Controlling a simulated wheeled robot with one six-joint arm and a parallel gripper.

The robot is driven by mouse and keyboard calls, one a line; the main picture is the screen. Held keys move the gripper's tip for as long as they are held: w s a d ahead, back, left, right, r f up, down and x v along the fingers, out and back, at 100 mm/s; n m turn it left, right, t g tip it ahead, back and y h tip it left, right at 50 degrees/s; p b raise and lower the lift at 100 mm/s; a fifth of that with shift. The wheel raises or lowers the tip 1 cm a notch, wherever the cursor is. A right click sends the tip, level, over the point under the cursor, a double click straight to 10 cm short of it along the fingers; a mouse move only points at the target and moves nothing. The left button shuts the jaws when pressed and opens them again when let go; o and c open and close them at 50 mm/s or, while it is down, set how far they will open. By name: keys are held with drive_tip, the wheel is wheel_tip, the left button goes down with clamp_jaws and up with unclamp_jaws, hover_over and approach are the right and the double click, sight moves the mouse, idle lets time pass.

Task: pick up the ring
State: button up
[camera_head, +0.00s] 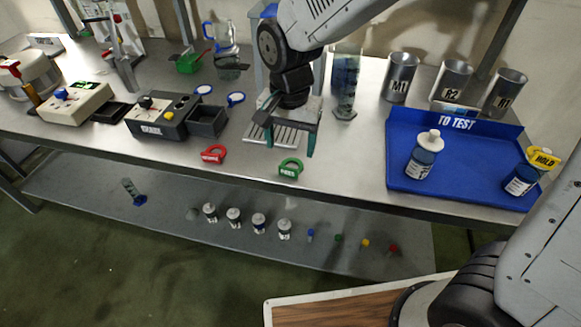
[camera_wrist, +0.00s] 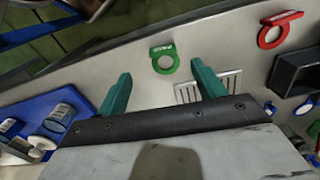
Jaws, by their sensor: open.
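Two ring tags lie near the front edge of the steel table: a green one (camera_head: 290,167) and a red one (camera_head: 213,155), each with a label strip. I cannot tell which is the ring meant. My gripper (camera_head: 289,148) points down with its teal fingers apart and empty, just behind the green tag. In the wrist view, the green tag (camera_wrist: 155,54) appears between and beyond the fingertips (camera_wrist: 161,70), touching neither. The red tag (camera_wrist: 292,15) shows at the upper right there.
A slotted grate (camera_head: 262,132) lies beneath my gripper. A blue tray (camera_head: 460,185) with bottles stands right, and a dark box device (camera_head: 160,118) left. Metal cups (camera_head: 400,80) and a tall cylinder (camera_head: 345,75) stand behind. A lower shelf (camera_head: 90,190) holds small bottles.

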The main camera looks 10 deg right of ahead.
sight(288, 168)
drive_tip(key=f, duration=0.7)
drive_tip(key=shift+a+f, duration=0.25)
drive_tip(key=shift+f, duration=0.15)
drive_tip(key=c, duration=1.1)
